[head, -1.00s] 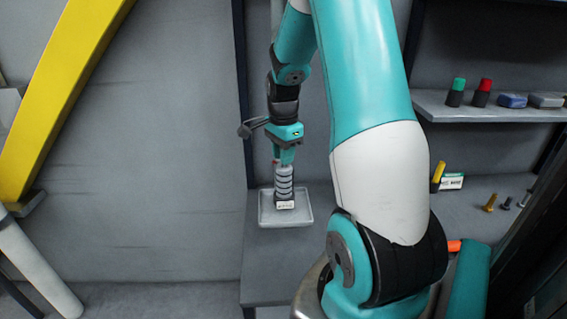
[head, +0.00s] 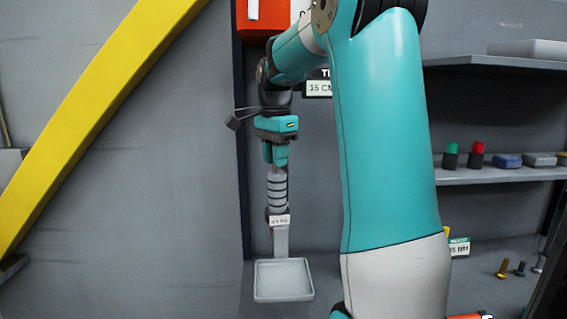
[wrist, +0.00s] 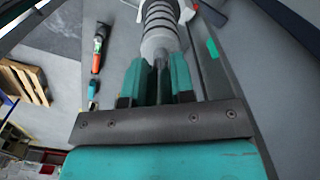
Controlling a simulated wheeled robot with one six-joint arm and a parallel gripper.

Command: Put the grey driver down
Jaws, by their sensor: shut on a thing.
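My gripper (head: 276,163) points downward and is shut on a grey ribbed piece (head: 277,190), which I take to be the grey driver. It has dark rings and a white label (head: 280,221) at its lower end, and hangs about upright. In the wrist view, my gripper (wrist: 160,75) is closed around its narrow stem, and the ribbed body (wrist: 160,25) extends beyond the fingers. A light grey square tray (head: 283,295) is below the held piece, apart from it. A pale upright strip shows between them; I cannot tell what it belongs to.
On the right, a shelf (head: 495,176) holds a green-topped piece (head: 451,155), a red-topped piece (head: 477,154) and blue and grey blocks. Several bolts stand lower right. A yellow beam (head: 95,110) slants across the left. The wrist view shows a wooden pallet (wrist: 22,80).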

